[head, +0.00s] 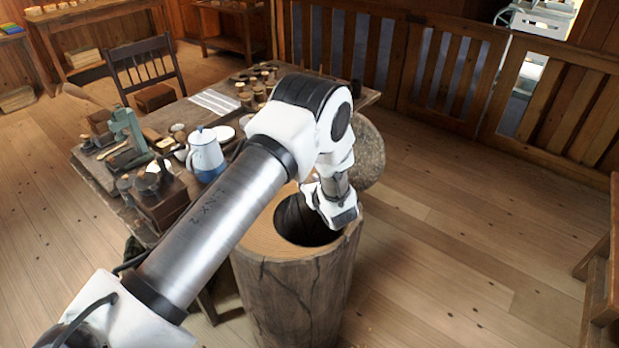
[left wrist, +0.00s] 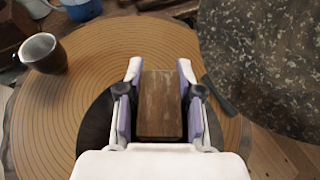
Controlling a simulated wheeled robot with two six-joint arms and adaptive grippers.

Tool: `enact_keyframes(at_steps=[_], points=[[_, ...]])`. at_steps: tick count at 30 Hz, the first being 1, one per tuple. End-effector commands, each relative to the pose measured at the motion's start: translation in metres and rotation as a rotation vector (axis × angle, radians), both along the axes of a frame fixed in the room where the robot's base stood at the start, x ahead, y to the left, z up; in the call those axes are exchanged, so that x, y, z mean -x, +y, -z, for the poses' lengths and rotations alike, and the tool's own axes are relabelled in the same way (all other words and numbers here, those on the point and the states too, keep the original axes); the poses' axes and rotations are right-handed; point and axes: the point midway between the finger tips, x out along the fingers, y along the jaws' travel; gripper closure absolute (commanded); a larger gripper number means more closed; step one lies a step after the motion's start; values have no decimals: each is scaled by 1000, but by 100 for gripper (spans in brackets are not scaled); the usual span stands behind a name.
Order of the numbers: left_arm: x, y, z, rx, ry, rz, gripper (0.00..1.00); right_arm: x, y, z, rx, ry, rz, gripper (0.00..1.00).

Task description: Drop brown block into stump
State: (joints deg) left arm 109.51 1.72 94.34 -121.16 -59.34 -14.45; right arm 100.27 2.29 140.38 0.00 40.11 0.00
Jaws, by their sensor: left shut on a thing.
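The stump (head: 300,285) stands upright on the floor in the head view, with a round dark hollow in its top. Its ringed top also shows in the left wrist view (left wrist: 85,75). My left gripper (head: 340,215) is over the hollow at the right part of the stump top. In the left wrist view, the left gripper (left wrist: 160,85) is shut on the brown block (left wrist: 160,105), with one finger on each side. The dark hollow shows on both sides of the gripper. The block is hidden in the head view. My right gripper is not in view.
A cluttered table (head: 195,110) stands behind the stump, with a blue and white pot (head: 206,158) near its edge. A round grey stone (head: 367,155) is right behind the stump. A dark cup (left wrist: 43,53) is at the stump top's left edge. The floor to the right is clear.

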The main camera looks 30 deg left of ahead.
Motion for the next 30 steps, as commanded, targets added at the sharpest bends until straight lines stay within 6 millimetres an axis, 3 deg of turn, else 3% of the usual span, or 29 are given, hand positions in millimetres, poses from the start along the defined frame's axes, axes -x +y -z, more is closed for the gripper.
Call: enact_keyframes(at_steps=[1,5,13,14,16,26,30], points=[[0,0,12,-1,1,0,91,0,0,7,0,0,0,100],[0,0,25,0,0,-1,91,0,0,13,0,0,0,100],[0,0,27,0,0,-1,91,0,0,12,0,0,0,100],[0,0,27,0,0,-1,61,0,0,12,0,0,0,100],[0,0,27,0,0,-1,36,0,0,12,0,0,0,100],[1,-1,26,0,0,-1,35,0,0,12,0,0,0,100],[8,-14,20,0,1,3,35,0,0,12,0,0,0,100]])
